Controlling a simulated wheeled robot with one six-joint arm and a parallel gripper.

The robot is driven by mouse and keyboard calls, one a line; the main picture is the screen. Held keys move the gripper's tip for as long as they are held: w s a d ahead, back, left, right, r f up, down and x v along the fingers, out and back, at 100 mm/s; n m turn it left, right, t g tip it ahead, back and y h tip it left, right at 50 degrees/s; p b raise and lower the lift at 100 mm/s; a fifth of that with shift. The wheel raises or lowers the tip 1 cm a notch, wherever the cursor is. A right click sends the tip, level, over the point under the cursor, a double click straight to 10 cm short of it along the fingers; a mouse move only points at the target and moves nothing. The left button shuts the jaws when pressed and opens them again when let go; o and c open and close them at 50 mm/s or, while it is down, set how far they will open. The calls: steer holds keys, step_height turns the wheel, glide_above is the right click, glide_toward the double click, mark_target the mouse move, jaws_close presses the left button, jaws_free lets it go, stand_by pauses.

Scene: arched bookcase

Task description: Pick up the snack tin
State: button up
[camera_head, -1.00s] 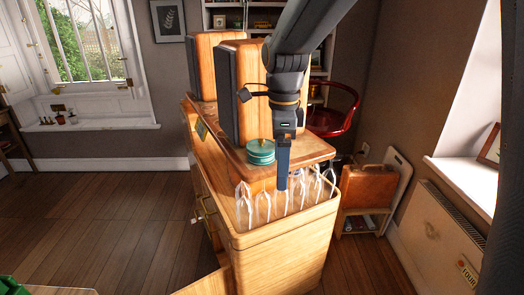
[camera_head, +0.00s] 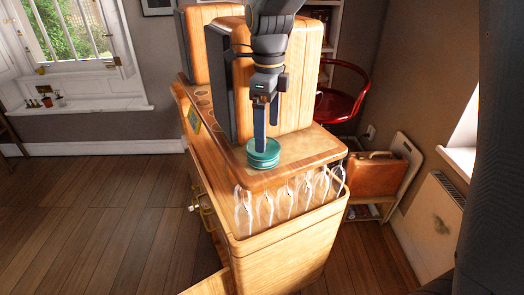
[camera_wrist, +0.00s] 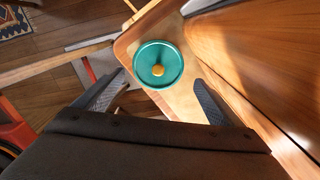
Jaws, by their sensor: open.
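The snack tin (camera_head: 263,154) is a round teal tin standing on the wooden cabinet top (camera_head: 320,146), near its front left. In the wrist view its teal lid (camera_wrist: 150,52) with a yellow knob shows from above, beyond and between the open fingers. My gripper (camera_head: 266,140) points down just above or behind the tin in the head view. In the wrist view my gripper (camera_wrist: 155,92) is open and empty, one finger to each side. I cannot tell from the head view whether a finger touches the tin.
Tall wooden speaker boxes (camera_head: 275,80) stand right behind the tin on the cabinet. Several upside-down clear glasses (camera_head: 265,208) hang below the top's front edge. A red chair (camera_head: 342,102) and a brown case (camera_head: 377,175) are to the right. Open floor (camera_head: 90,210) lies left.

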steer(key=f, duration=0.2)
steer(key=f+p, duration=0.1)
steer(key=f, duration=0.1)
steer(key=f+p, duration=0.1)
steer(key=f, duration=0.1)
steer(key=shift+s+a+f, duration=0.2)
steer(key=shift+a+f, duration=0.05)
steer(key=shift+f, duration=0.05)
steer(key=shift+c, duration=0.4)
steer(key=c, duration=1)
steer(key=shift+r, duration=0.1)
